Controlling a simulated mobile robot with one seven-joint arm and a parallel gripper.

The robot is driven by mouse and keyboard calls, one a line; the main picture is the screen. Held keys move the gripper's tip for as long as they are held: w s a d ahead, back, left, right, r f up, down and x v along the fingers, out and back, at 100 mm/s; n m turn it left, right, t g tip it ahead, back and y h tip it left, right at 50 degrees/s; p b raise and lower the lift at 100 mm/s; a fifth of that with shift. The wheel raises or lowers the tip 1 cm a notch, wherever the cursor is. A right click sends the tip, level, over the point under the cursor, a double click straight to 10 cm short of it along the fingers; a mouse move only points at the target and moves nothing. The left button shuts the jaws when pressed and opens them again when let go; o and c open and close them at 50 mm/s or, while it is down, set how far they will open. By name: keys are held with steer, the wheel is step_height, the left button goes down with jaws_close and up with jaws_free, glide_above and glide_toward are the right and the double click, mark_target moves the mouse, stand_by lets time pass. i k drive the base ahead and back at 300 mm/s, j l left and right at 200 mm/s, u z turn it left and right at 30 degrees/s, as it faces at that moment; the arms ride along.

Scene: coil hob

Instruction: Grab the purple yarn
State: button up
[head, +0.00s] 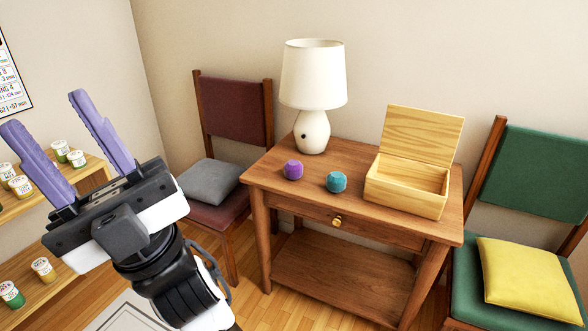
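The purple yarn (293,170) is a small round ball on the top of the wooden side table (262,176), in front of the lamp. A teal yarn ball (336,182) lies just to its right, a short gap apart. My gripper (44,112) is at the left of the head view, raised and pointing up. Its two purple fingers are wide apart with nothing between them. It is well to the left of the table and apart from the yarn.
A white lamp (313,110) stands behind the yarn. An open, empty wooden box (405,188) sits on the table's right. Chairs with a grey cushion (210,181) and a yellow cushion (528,280) flank the table. Shelves with jars (76,158) are at left.

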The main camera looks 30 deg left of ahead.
mark_target(293, 169)
steer(key=i+l+u, duration=0.1)
steer(key=u, duration=0.3)
steer(key=i+l+u, duration=0.1)
steer(key=l+u, duration=0.15)
steer(key=u, duration=0.2)
steer(key=i+l+u, duration=0.2)
steer(key=l, duration=0.3)
steer(key=l+u, duration=0.15)
steer(key=l, duration=0.35)
steer(key=i+l, duration=0.1)
steer(key=l, duration=0.25)
steer(key=i+l, duration=0.15)
steer(key=l, duration=0.15)
steer(key=i+l, duration=0.1)
steer(key=l, duration=0.25)
steer(key=i+l, duration=0.1)
steer(key=i, duration=0.2)
steer(key=u, duration=0.05)
